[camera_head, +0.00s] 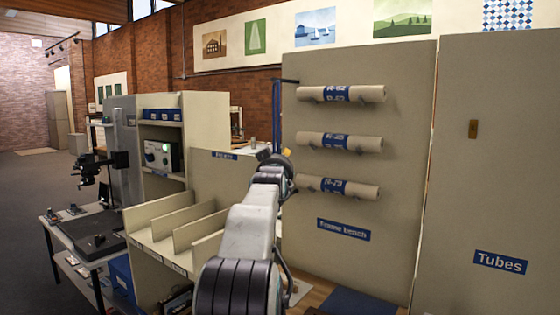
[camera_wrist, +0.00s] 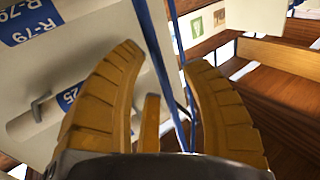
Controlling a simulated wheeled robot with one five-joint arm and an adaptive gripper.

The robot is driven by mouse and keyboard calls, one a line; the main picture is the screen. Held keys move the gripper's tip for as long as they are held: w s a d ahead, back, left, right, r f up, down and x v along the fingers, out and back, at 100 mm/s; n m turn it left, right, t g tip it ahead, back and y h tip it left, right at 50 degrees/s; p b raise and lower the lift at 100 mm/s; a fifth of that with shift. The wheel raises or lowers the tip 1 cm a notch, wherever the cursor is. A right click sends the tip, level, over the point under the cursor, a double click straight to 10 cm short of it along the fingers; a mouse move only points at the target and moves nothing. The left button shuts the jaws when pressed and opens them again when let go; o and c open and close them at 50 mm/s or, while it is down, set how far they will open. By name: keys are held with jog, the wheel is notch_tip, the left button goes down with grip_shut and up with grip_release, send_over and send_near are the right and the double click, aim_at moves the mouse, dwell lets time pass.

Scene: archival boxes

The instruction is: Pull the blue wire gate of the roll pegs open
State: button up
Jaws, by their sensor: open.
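The blue wire gate (camera_head: 275,115) hangs at the left edge of the cream roll panel, from a dark arm near the top. My gripper (camera_head: 284,153) is at its lower part, left of the lowest rolls, and hides its lower end. In the wrist view, my gripper (camera_wrist: 163,58) is open with its yellow fingers apart. The blue wires of the gate (camera_wrist: 154,45) run between the fingers; I cannot tell whether they touch either finger. Three paper rolls with blue labels, the top (camera_head: 365,94), middle (camera_head: 365,143) and bottom one (camera_head: 362,191), lie on pegs.
The cream panel (camera_head: 400,225) bears a "Frame bench" sign. A second panel (camera_head: 495,180) marked "Tubes" stands at right. A cream divided shelf (camera_head: 143,212) and a table with a black top (camera_head: 75,228) are at left. Open floor (camera_head: 30,190) lies at far left.

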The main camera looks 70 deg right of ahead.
jog(key=shift+w+d, duration=0.1)
jog(key=shift+d, duration=0.2)
grip_shut()
dwell(0.5)
